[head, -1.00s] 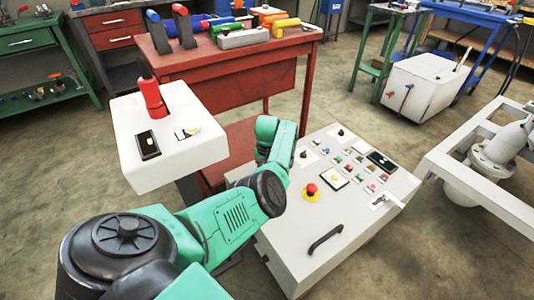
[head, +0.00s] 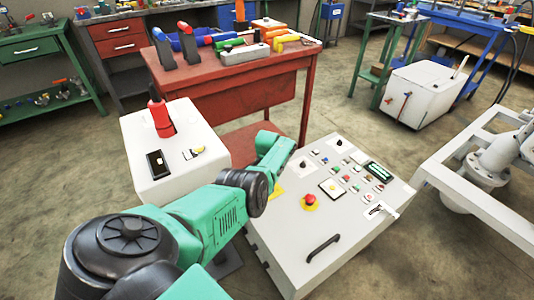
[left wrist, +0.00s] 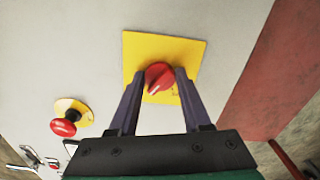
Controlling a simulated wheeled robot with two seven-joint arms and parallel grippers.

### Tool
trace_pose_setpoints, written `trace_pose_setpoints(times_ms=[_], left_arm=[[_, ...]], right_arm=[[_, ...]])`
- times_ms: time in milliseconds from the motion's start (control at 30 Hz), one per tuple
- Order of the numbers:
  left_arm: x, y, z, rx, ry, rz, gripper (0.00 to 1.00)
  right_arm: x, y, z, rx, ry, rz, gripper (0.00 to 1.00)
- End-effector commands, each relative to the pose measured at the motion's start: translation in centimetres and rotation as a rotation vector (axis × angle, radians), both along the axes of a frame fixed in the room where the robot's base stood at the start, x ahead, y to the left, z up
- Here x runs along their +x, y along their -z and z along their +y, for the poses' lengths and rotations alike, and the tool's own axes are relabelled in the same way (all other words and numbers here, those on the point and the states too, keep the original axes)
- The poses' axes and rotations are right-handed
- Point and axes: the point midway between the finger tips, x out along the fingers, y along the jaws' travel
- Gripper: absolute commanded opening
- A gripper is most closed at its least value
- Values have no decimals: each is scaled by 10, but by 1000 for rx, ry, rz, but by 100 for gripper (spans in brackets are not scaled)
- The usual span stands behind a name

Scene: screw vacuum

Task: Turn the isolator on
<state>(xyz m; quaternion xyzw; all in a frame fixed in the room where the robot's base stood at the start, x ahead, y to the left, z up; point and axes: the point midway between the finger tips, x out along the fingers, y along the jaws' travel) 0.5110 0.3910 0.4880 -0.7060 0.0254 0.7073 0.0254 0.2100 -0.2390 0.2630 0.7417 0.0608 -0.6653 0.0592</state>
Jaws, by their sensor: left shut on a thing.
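The isolator is a red rotary knob (left wrist: 158,77) on a square yellow plate (left wrist: 190,52), set on a pale grey panel face. The fingers of my left gripper (left wrist: 160,82) are on either side of the knob and shut on it in the left wrist view. The knob's ridge looks slightly slanted there. In the head view a bit of the yellow plate (head: 277,193) shows on the control console (head: 290,250), beside my left arm. The knob and my left fingertips are hidden behind the arm in that view. My right gripper is not in view.
A red emergency button (head: 310,200) sits on the console, and also in the left wrist view (left wrist: 65,127). A black handle (head: 323,247) and a display (head: 378,171) are on the console. A white box with a red lever (head: 160,115) stands left. A red workbench (head: 240,80) is behind.

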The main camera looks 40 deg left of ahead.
Motion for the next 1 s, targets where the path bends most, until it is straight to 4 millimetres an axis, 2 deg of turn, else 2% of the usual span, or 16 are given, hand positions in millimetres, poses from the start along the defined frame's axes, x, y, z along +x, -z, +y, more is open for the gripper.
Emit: trace_pose_setpoints(times_ms=[400,933,967,1000], left_arm=[[2,-1,1,2,208,-5,0],[2,-1,1,2,238,-6,0],[2,-2,1,2,238,-6,52],[2,-2,1,2,238,-6,67]], right_arm=[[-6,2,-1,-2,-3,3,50],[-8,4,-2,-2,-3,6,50],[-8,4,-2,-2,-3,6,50],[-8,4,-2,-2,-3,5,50]])
